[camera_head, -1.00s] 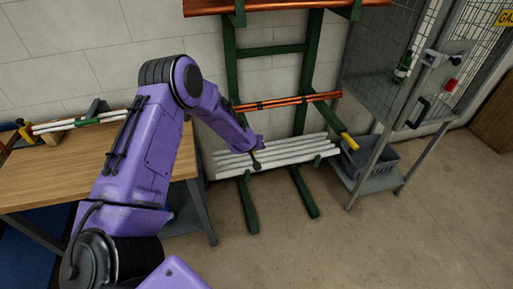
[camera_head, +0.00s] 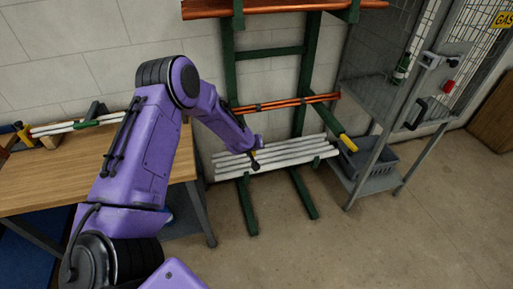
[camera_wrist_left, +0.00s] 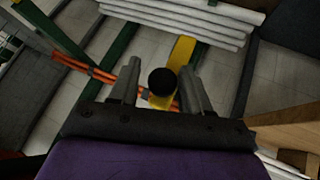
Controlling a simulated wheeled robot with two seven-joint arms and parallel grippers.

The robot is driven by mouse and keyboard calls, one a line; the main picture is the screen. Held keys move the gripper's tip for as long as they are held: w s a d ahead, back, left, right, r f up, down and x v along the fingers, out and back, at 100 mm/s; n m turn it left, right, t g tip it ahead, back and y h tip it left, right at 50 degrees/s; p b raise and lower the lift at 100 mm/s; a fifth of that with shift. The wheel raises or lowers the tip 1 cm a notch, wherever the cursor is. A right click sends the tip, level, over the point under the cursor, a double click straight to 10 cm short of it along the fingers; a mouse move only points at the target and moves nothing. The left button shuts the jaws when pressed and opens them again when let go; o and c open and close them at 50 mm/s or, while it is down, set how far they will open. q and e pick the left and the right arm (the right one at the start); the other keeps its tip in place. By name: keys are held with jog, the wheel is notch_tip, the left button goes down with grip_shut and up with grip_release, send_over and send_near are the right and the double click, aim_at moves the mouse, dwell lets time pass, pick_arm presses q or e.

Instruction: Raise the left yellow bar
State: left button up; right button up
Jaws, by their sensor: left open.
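The left yellow bar (camera_wrist_left: 182,52) shows in the left wrist view, with a round black end (camera_wrist_left: 162,82) facing the camera. My left gripper (camera_wrist_left: 160,67) is open, with one finger on each side of the bar's black end; contact cannot be told. In the head view my left gripper (camera_head: 256,165) is in front of the rack at the white pipes, and it mostly hides this bar. A second yellow bar (camera_head: 349,144) sits at the end of a green rack arm to the right. My right gripper is not in view.
The green rack (camera_head: 230,75) holds copper pipes (camera_head: 285,102) and white pipes (camera_head: 285,152). A wooden bench (camera_head: 50,180) stands at the left. A grey crate (camera_head: 378,160) and a wire cage (camera_head: 440,60) are at the right. The floor in front is clear.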

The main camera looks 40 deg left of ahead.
pick_arm(q)
jog(key=s+a+r+p, duration=0.2)
jog(key=s+r+p, duration=0.2)
jog(key=r+p, duration=0.3)
jog(key=shift+a+r, duration=0.2)
jog(key=shift+r, duration=1.65)
jog(key=b+v, duration=0.1)
jog(key=v, duration=0.9)
jog(key=shift+s+b, duration=0.2)
jog(key=shift+b, duration=0.15)
jog(key=shift+r, duration=0.2)
